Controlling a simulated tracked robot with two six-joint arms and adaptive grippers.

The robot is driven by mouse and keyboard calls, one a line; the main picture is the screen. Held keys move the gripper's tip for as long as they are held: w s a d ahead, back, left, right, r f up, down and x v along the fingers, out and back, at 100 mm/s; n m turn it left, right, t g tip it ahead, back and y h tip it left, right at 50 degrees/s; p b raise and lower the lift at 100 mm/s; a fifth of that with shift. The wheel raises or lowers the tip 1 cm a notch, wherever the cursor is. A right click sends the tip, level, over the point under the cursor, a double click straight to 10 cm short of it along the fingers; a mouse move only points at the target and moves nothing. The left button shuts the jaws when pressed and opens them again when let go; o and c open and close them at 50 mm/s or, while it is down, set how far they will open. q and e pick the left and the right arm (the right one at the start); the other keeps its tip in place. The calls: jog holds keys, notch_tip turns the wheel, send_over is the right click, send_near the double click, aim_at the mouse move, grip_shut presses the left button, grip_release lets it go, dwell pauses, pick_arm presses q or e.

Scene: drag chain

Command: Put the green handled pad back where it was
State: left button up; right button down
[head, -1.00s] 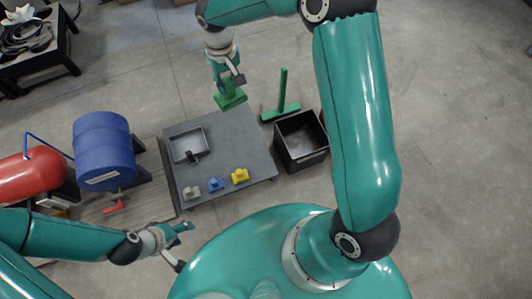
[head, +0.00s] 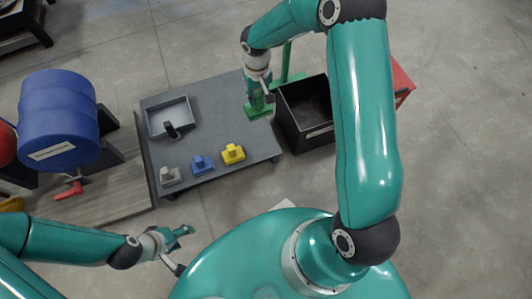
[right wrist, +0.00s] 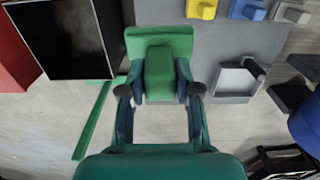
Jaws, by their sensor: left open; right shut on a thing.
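The green handled pad (head: 258,112) is at the right edge of the grey table (head: 207,142), beside the black bin. My right gripper (head: 258,97) is shut on its handle. In the right wrist view the pad (right wrist: 160,40) shows its flat plate, with the block handle between the fingers (right wrist: 160,92). The plate overlaps the table edge in that view; I cannot tell whether it touches the table. A grey pad (head: 171,176), a blue pad (head: 203,164) and a yellow pad (head: 233,153) stand in a row at the table's near side. My left gripper (head: 183,232) is open and empty, in front of the table.
A grey tray (head: 157,107) with a black handle part sits at the table's far left. The open black bin (head: 322,133) stands right of the table, with a green T-shaped tool (head: 287,60) behind it. A blue drum (head: 60,118) is at left. The table's middle is clear.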

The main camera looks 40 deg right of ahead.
aim_at(263, 110)
jog(key=f+b, duration=0.1)
jog(key=f, duration=0.1)
jog(key=d+f+b, duration=0.1)
jog(key=f, duration=0.2)
jog(key=f+b, duration=0.2)
jog(key=shift+s+d+f, duration=0.15)
jog(key=shift+s+f, duration=0.2)
notch_tip(263, 110, down, 20)
jog(key=b, duration=0.7)
pick_arm(q)
notch_tip(263, 110, down, 13)
jog(key=shift+f, duration=0.15)
pick_arm(e)
jog(key=shift+r, duration=0.15)
jog(key=shift+f+b, duration=0.2)
jog(key=shift+b, duration=0.1)
jog(key=c, duration=0.8)
grip_release()
jog(key=shift+r, duration=0.1)
pick_arm(q)
jog(key=shift+f, duration=0.1)
pick_arm(e)
jog(key=shift+r, duration=0.1)
